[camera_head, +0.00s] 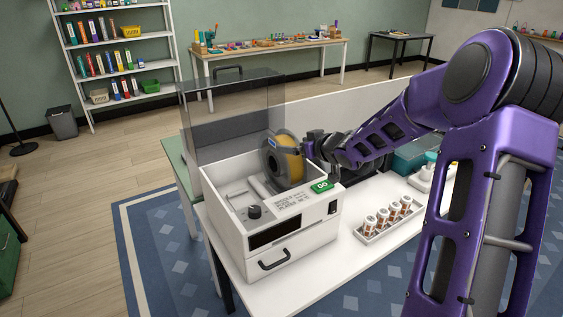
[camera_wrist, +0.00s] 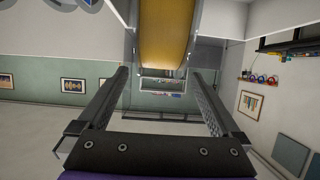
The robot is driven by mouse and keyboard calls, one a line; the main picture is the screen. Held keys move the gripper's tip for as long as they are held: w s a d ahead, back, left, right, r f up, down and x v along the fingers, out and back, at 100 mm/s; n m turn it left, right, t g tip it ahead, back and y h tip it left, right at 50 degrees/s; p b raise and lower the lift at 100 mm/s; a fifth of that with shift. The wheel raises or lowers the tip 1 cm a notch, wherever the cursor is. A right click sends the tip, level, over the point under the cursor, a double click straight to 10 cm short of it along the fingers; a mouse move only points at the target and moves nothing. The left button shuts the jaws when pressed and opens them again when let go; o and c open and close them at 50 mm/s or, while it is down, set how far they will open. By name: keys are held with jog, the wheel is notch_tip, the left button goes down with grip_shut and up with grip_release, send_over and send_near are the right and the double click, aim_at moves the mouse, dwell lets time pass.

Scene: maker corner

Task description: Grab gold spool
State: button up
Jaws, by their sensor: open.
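The gold spool (camera_head: 289,163) stands upright in the white machine (camera_head: 270,244), with a dark grey flange on its left side and gold winding facing right. The machine's clear lid (camera_head: 228,110) is raised. My gripper (camera_head: 309,146) is at the right side of the spool, close to its upper edge; contact cannot be told. In the wrist view, my gripper (camera_wrist: 166,95) is open with its two fingers spread and nothing between their tips. The gold spool (camera_wrist: 166,35) shows at the top of that view, beyond the fingertips and roughly centred between them.
A rack of small copper-coloured spools or jars (camera_head: 390,218) sits on the white table (camera_head: 345,270) right of the machine. A teal box (camera_head: 408,157) and a white device (camera_head: 428,178) stand behind it. A low white partition (camera_head: 345,105) runs behind the table.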

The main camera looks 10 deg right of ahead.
aim_at(291, 144)
jog(key=x, duration=0.3)
jog(key=shift+w+f, duration=0.2)
jog(key=shift+f+b+x, duration=0.15)
jog(key=shift+b+x, duration=0.1)
jog(key=shift+x, duration=1.1)
jog(key=shift+f+b+x, duration=0.15)
jog(key=shift+b+x, duration=0.1)
jog(key=shift+x, duration=1.15)
jog(key=shift+s, duration=0.15)
jog(key=shift+c, duration=0.3)
grip_shut()
jog(key=shift+r, duration=0.2)
